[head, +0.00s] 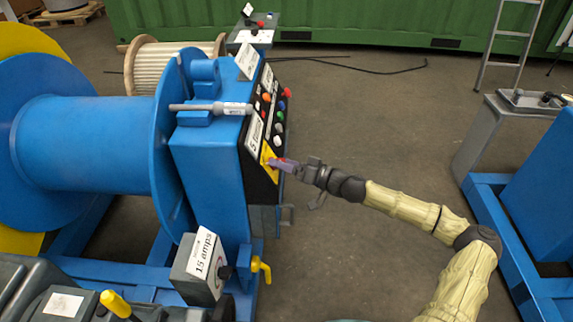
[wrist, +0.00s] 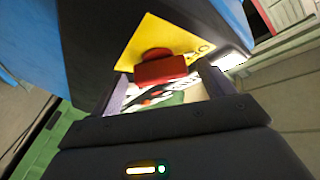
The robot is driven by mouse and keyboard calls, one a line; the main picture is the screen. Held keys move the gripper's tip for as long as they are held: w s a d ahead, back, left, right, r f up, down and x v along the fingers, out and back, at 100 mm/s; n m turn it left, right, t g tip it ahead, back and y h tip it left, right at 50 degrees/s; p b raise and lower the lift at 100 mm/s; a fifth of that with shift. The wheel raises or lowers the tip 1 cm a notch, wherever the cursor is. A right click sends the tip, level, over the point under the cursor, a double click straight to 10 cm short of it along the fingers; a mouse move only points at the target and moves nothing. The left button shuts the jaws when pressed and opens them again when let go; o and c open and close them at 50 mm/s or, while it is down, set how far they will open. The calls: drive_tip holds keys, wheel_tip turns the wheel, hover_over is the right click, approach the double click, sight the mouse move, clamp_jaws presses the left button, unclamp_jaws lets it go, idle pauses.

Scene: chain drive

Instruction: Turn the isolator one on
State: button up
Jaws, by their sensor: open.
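A red isolator handle (wrist: 160,70) sits on a yellow plate (wrist: 148,36) in the wrist view. In the head view the yellow plate (head: 267,157) is low on the black panel of the blue cabinet (head: 205,160). My gripper (wrist: 163,76) is open, with one finger on each side of the red handle. I see a gap on each side, and cannot tell whether either finger touches it. In the head view my gripper (head: 276,164) is at the plate and hides most of the handle.
Coloured buttons (head: 279,115) run up the panel above my gripper. A blue drum (head: 90,140) is at left. Open floor (head: 370,130) lies right of the cabinet.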

drive_tip(key=c, duration=1)
